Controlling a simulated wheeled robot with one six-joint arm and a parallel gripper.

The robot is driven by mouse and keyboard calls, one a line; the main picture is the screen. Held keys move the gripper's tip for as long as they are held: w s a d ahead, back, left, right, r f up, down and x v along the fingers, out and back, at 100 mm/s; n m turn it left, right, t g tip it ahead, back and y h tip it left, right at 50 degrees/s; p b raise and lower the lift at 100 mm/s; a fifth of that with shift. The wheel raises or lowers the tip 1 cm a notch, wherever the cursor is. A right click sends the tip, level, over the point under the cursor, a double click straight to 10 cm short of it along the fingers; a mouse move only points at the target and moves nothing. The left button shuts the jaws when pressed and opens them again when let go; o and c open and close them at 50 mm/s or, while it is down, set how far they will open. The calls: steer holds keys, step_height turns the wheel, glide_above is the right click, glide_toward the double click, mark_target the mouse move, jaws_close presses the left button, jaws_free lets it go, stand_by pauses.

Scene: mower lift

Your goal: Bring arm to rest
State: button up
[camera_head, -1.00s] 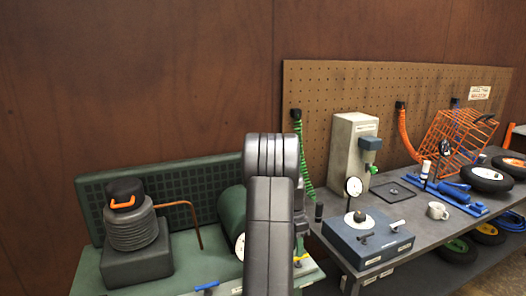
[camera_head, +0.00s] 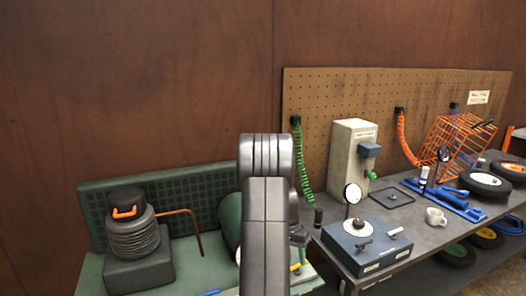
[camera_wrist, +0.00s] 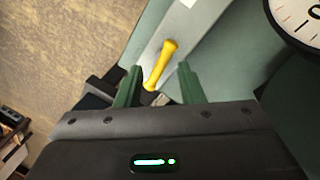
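My gripper (camera_wrist: 157,88) shows in the wrist view with its two green fingers apart. Nothing is held between them. A yellow handle (camera_wrist: 162,65) on a pale grey strip lies beyond the fingertips, in line with the gap; whether it touches a finger I cannot tell. In the head view my dark grey arm stands upright in the middle, in front of the green bench (camera_head: 205,273), and hides most of the gripper. A bit of the yellow handle (camera_head: 295,267) shows just right of the arm.
A black bellows unit with an orange handle (camera_head: 128,212) stands left on the green bench, beside a green cylinder (camera_head: 229,218) partly behind my arm. A white dial (camera_wrist: 300,16) is close at the wrist view's upper right. The grey workbench (camera_head: 415,238) at right carries a blue box (camera_head: 366,250).

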step_height(320, 180, up, 11)
steer(key=a+b, duration=0.1)
steer(key=shift+w+a+f, duration=0.2)
steer(key=shift+w+a, duration=0.2)
steer(key=shift+w, duration=0.05)
